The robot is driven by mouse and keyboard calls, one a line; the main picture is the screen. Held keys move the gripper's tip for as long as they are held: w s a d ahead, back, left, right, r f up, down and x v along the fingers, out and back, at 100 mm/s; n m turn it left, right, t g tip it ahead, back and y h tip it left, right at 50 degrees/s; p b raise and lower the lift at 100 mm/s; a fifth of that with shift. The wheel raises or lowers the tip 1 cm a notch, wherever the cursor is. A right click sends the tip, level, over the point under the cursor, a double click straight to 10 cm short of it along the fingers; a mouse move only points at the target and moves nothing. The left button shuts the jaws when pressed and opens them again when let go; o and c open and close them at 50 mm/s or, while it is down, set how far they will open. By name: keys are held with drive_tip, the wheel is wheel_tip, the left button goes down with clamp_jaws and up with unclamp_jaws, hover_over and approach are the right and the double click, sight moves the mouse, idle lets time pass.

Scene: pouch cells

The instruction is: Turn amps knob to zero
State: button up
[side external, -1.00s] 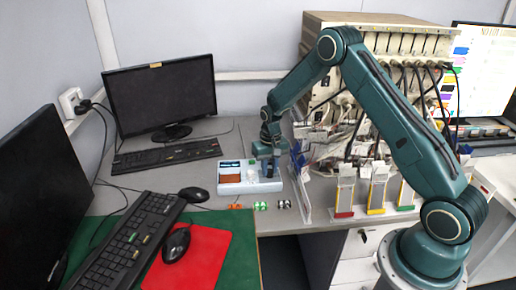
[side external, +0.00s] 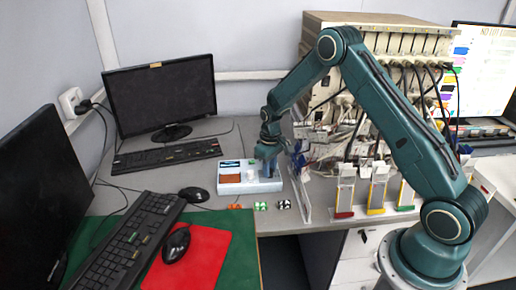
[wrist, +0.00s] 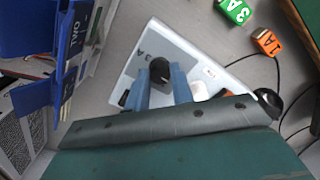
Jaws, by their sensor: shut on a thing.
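The amps knob (wrist: 159,70) is a round black knob on a pale blue-white box (wrist: 190,52), with a letter A printed beside it. The box (side external: 236,187) also shows in the side external view, on the grey desk with a brown panel and a small dark display on top. My gripper (wrist: 160,82) points down over the box, its two blue fingers on either side of the knob and shut on it. In the side external view my gripper (side external: 268,166) hides the knob. The knob's pointer mark cannot be made out.
Green (side external: 260,206), orange (side external: 235,206) and black-and-white (side external: 284,204) labelled pieces lie in front of the box. A clear upright panel (side external: 303,192) stands close at its right, near blue holders (wrist: 65,60). A keyboard (side external: 165,160) lies to the left.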

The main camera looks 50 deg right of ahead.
clamp_jaws()
drive_tip(key=o, duration=1)
unclamp_jaws()
wheel_tip(320, 180, up, 14)
drive_tip(key=shift+f, duration=0.1)
